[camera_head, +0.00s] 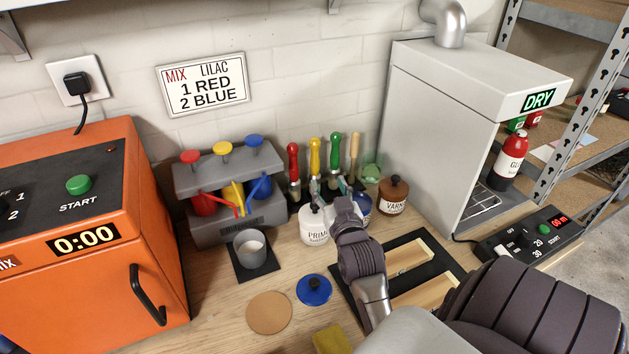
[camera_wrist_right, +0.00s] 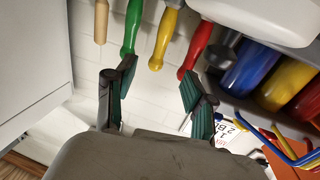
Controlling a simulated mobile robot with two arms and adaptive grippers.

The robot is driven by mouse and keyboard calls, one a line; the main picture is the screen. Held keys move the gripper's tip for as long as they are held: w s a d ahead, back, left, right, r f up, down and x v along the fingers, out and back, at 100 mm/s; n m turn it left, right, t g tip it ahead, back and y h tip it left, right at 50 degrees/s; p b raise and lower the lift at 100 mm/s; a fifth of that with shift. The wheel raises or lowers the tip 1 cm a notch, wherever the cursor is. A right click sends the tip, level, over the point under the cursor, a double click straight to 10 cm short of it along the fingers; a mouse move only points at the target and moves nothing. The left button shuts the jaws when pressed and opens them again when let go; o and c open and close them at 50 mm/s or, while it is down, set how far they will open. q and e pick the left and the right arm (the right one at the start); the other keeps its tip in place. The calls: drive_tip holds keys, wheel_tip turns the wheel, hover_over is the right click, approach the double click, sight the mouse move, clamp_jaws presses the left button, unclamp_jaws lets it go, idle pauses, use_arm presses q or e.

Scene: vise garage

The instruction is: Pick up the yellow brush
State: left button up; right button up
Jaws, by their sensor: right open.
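The yellow brush (camera_head: 315,155) stands handle up in the row of brushes at the wall, between a red-handled brush (camera_head: 293,160) and a green-handled brush (camera_head: 335,150). Its lower part is hidden in the head view. My right gripper (camera_head: 335,184) is in front of the row, partly hidden by its own wrist. In the right wrist view the gripper (camera_wrist_right: 152,84) is open and empty. The yellow handle (camera_wrist_right: 164,38) shows beyond the gap between its fingers, with green and red handles to either side. My left gripper is not in view.
A white primer jar (camera_head: 314,228) and a brown varnish jar (camera_head: 393,195) stand close to the gripper. The grey paint dispenser (camera_head: 228,175) is left of the brushes. The drying cabinet (camera_head: 430,120) is to the right.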

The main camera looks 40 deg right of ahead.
sight(316, 155)
drive_tip(key=p+x, duration=0.1)
drive_tip(key=x, duration=0.7)
drive_tip(key=shift+r, duration=0.1)
drive_tip(key=p+x, duration=0.1)
drive_tip(key=x, duration=0.1)
drive_tip(key=p+x, duration=0.1)
drive_tip(key=x, duration=0.1)
drive_tip(key=shift+w+r, duration=0.2)
drive_tip(key=shift+w, duration=0.1)
drive_tip(key=shift+w+d+f, duration=0.15)
drive_tip(key=shift+w+d, duration=0.1)
drive_tip(key=shift+w, duration=0.1)
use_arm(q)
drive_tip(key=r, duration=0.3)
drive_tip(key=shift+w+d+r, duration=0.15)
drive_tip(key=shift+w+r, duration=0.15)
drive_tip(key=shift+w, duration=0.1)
use_arm(e)
drive_tip(key=shift+s, duration=0.1)
clamp_jaws()
